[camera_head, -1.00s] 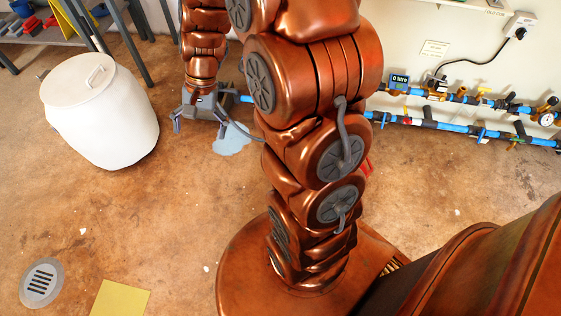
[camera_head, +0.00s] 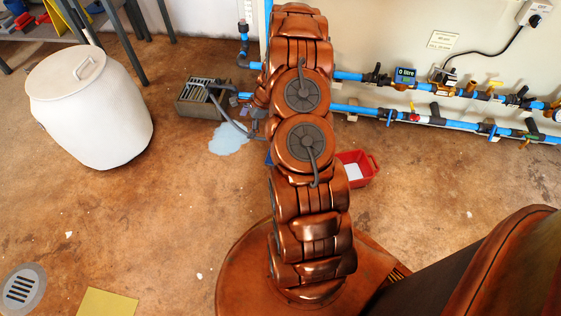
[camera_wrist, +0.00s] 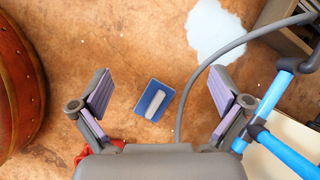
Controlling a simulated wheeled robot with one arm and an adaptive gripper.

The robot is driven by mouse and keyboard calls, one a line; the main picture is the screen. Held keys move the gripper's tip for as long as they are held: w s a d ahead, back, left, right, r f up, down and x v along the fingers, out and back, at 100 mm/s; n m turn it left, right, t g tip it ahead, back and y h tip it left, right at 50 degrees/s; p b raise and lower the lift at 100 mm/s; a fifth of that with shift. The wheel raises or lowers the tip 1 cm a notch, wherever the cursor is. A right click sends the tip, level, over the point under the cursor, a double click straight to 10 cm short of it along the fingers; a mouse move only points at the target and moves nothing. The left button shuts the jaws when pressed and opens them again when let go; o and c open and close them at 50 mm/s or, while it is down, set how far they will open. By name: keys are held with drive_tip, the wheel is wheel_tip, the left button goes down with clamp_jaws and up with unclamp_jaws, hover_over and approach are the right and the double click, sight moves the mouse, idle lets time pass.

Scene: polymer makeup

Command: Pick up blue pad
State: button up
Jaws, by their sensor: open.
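The blue pad (camera_wrist: 147,106) lies flat on the brown floor near the middle of the wrist view, with a pale grey block or handle (camera_wrist: 154,104) on top. In the head view only a blue sliver, probably the pad (camera_head: 268,158), shows at the left edge of my arm. My gripper (camera_wrist: 162,90) is open and empty. Its two fingers with purple pads stand wide apart, left and right of the pad in the picture. The pad appears below them on the floor, with no contact visible.
A red bin (camera_head: 361,178) stands right of my arm. A pale puddle (camera_head: 228,140) lies beside a grey grated box (camera_head: 202,98). Blue pipes (camera_head: 455,121) run along the wall. A white barrel (camera_head: 92,110) stands left. The floor between barrel and arm is mostly clear.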

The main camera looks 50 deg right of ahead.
drive_tip(key=s+d+f+m+b, duration=0.1)
drive_tip(key=s+d+f+m, duration=0.1)
drive_tip(key=d+f, duration=0.2)
drive_tip(key=s+d+f+m+h+b, duration=0.1)
drive_tip(key=d+f, duration=0.3)
drive_tip(key=f, duration=0.5)
drive_tip(key=s+d+f+m+h+b, duration=0.1)
drive_tip(key=s+d+f+m, duration=0.2)
drive_tip(key=f, duration=0.4)
drive_tip(key=shift+s+d+f+m+t+b, duration=0.1)
drive_tip(key=shift+s+d+m+t+b, duration=0.3)
drive_tip(key=shift+d, duration=0.4)
drive_tip(key=b+x, duration=0.1)
drive_tip(key=x, duration=0.1)
drive_tip(key=b+x, duration=0.1)
drive_tip(key=x, duration=0.2)
drive_tip(key=s+b+x, duration=0.1)
drive_tip(key=x, duration=0.1)
drive_tip(key=shift+f+b, duration=0.35)
drive_tip(key=shift+w, duration=0.2)
drive_tip(key=shift+f, duration=0.35)
drive_tip(key=shift+c, duration=0.3)
drive_tip(key=c, duration=0.7)
drive_tip(key=shift+c, duration=0.2)
drive_tip(key=shift+r, duration=0.25)
